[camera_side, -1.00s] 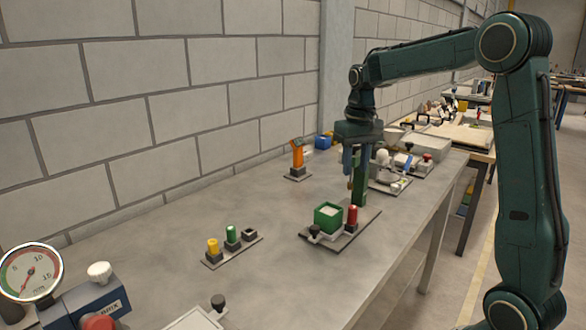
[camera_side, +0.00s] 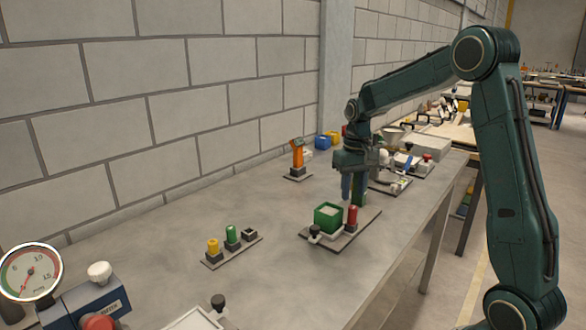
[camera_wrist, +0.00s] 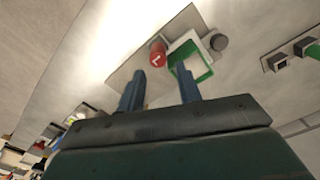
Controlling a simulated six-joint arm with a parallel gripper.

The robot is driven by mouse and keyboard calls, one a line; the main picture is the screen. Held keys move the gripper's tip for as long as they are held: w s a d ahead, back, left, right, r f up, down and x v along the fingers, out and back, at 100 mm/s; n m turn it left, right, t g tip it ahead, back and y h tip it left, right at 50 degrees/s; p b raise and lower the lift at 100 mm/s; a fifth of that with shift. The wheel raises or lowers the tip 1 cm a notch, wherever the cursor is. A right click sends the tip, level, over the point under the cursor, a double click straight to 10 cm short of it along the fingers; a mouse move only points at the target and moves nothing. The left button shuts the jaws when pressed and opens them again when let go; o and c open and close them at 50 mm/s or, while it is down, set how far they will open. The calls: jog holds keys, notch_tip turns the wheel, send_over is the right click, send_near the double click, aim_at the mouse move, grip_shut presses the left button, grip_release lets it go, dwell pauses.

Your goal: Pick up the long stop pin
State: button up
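A red pin with a pale L-like mark on its cap stands upright on the sandbed's base plate, beside the green box; I take it for the long stop pin (camera_side: 352,217). Its red cap also shows in the wrist view (camera_wrist: 157,54). The green sandbed box (camera_side: 328,217) holds pale sand and also shows in the wrist view (camera_wrist: 190,56). My gripper (camera_side: 353,193) is above and slightly behind the red pin. In the wrist view, my gripper (camera_wrist: 160,72) has its two blue fingers apart, with nothing between them. The red cap appears just beyond the fingertips.
A small rack (camera_side: 234,249) to the left holds a yellow pin (camera_side: 213,247), a green pin (camera_side: 232,235) and a dark empty-looking socket (camera_side: 249,234). An orange device (camera_side: 297,156) stands near the wall. Bench between them is clear.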

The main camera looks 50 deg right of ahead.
aim_at(353, 207)
jog(key=shift+f, duration=0.95)
jog(key=shift+s+d+f, duration=0.1)
jog(key=shift+s+f, duration=0.05)
jog(key=shift+f, duration=2.45)
grip_shut()
